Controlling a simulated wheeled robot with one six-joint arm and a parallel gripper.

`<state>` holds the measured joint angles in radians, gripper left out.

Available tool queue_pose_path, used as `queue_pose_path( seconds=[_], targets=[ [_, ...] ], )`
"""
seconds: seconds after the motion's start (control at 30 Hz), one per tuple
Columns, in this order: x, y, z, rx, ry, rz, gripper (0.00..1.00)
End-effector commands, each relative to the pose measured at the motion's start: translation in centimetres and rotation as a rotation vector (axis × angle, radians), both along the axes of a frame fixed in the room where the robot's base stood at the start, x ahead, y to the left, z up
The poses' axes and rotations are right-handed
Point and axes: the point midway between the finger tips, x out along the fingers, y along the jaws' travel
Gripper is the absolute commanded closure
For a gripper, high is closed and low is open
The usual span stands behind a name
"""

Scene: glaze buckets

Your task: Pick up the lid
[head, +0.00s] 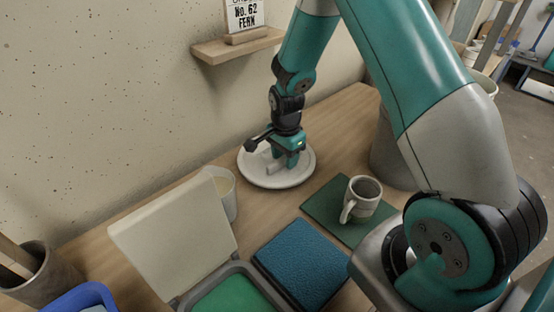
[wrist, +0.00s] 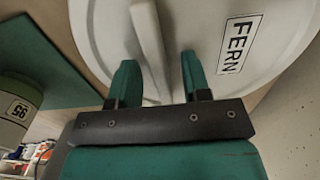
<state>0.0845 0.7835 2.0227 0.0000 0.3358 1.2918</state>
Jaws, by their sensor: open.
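The lid (head: 262,178) is a white round disc lying flat on the wooden table in the head view, near the wall. In the wrist view the lid (wrist: 205,25) fills the upper middle and carries a label reading FERN. A raised white bar handle (wrist: 150,48) crosses its top. My gripper (head: 287,163) points down over the lid. In the wrist view my gripper (wrist: 158,72) is open, with its two teal fingers apart; the handle's near end shows between them, closer to the left finger. Whether the fingers touch the lid cannot be told.
A white cup (head: 224,190) stands close to the lid. A mug (head: 361,199) sits on a green mat (head: 322,207). A wooden shelf (head: 236,46) with a sign is on the wall above.

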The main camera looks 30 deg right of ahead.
Motion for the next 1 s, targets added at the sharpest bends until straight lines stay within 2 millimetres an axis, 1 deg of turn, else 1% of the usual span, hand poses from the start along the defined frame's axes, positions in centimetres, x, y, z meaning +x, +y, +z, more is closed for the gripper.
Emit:
queue_pose_path(
  seconds=[0.27, 0.3, 0.47, 0.5, 0.83, 0.93, 1.0],
  targets=[
    [0.0, 0.0, -0.1, 0.0, 0.0, 0.0, 0.56],
    [0.0, 0.0, -0.1, 0.0, 0.0, 0.0, 0.59],
    [0.0, 0.0, -0.1, 0.0, 0.0, 0.0, 0.95],
    [0.0, 0.0, -0.1, 0.0, 0.0, 0.0, 1.0],
    [0.0, 0.0, 0.1, 0.0, -0.001, 0.0, 1.0],
    [0.1, 0.0, 0.6, 0.0, -0.003, 0.0, 1.0],
    [0.1, 0.0, 1.4, 0.0, -0.003, 0.0, 1.0]
  ],
)
